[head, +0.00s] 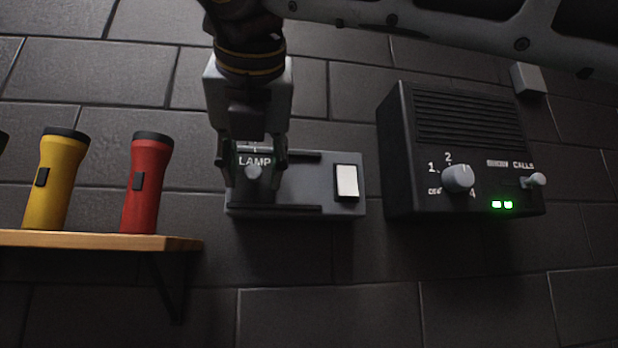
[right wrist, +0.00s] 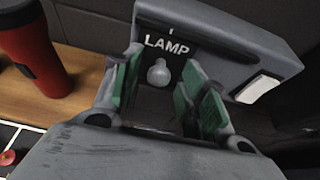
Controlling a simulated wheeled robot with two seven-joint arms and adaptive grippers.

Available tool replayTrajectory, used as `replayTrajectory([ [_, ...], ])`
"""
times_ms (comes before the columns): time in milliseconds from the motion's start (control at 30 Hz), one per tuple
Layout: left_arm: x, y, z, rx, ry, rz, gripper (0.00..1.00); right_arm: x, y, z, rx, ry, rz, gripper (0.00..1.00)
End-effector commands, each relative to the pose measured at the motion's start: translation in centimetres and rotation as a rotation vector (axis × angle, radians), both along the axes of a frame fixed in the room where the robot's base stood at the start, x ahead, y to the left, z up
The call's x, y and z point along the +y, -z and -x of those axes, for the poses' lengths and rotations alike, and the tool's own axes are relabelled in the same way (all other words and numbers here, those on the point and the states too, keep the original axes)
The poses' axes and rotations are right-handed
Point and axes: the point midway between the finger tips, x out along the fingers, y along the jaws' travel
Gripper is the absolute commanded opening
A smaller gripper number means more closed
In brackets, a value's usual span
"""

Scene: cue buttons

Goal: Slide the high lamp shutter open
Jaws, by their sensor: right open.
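The lamp panel (head: 310,185) is a grey box on the dark brick wall, with a white rocker switch (head: 347,181) at its right end. The dark shutter (right wrist: 185,45), marked LAMP, covers the panel's left part and has a round grey knob (head: 254,172). In the right wrist view the knob (right wrist: 159,73) shows between my green-padded fingers. My right gripper (head: 252,165) is open, with a finger on each side of the knob. Whether the fingers touch it I cannot tell. My left gripper is not in view.
A wooden shelf (head: 100,240) at left holds a yellow flashlight (head: 52,182) and a red flashlight (head: 147,185). A black intercom box (head: 440,110) with a dial, a toggle and green lights is mounted to the right of the panel. A gap of bare wall separates them.

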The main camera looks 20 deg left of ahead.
Motion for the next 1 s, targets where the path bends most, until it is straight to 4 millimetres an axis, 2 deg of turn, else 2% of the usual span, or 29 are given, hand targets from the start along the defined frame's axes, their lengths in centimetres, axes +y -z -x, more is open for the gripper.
replayTrajectory([
  [367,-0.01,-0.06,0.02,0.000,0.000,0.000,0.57,0.20,0.18,-0.26,0.000,0.000,0.001,0.42],
  [700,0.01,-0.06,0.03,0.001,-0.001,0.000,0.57,0.19,0.17,-0.25,0.000,0.000,0.001,0.00],
  [1000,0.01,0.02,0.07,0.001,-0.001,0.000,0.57,0.10,0.15,-0.29,-0.001,0.000,-0.001,0.00],
])
